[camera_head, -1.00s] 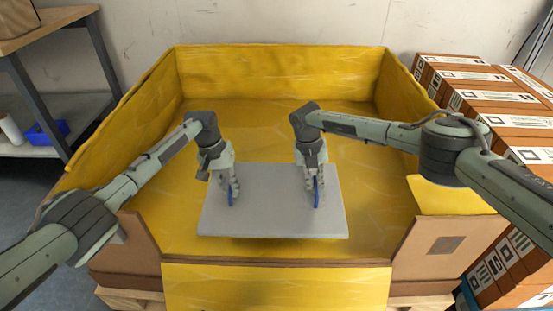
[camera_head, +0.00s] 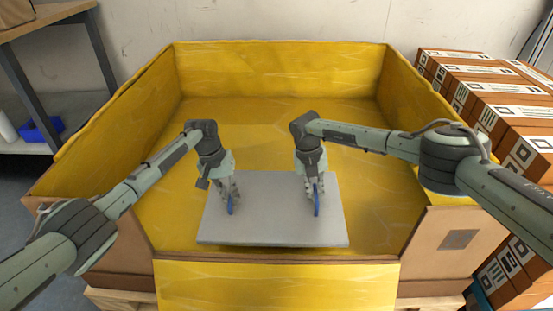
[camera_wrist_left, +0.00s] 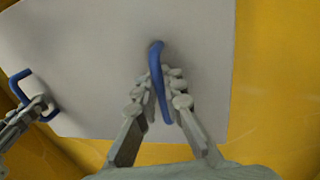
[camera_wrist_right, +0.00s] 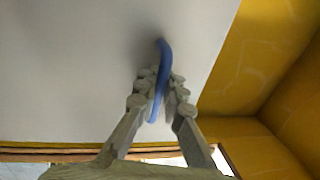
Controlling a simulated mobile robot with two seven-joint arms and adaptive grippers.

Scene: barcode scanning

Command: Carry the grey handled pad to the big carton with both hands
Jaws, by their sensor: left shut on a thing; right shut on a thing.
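The grey pad (camera_head: 272,228) is a flat slab with two blue handles, seen in the head view inside or over the front part of the big carton (camera_head: 280,74), which is yellow inside. My left gripper (camera_head: 229,200) is shut on the left blue handle (camera_wrist_left: 158,85). My right gripper (camera_head: 315,195) is shut on the right blue handle (camera_wrist_right: 162,80). The pad looks about level. I cannot tell whether its underside touches the carton floor. In the left wrist view the other handle (camera_wrist_left: 20,85) shows at the left with my right gripper on it.
Brown boxes with white labels (camera_head: 490,90) are stacked to the right of the carton. A shelf (camera_head: 50,15) with a blue bin (camera_head: 42,130) stands at the left. The carton's front flap (camera_head: 275,285) hangs down toward me. The carton floor behind the pad is clear.

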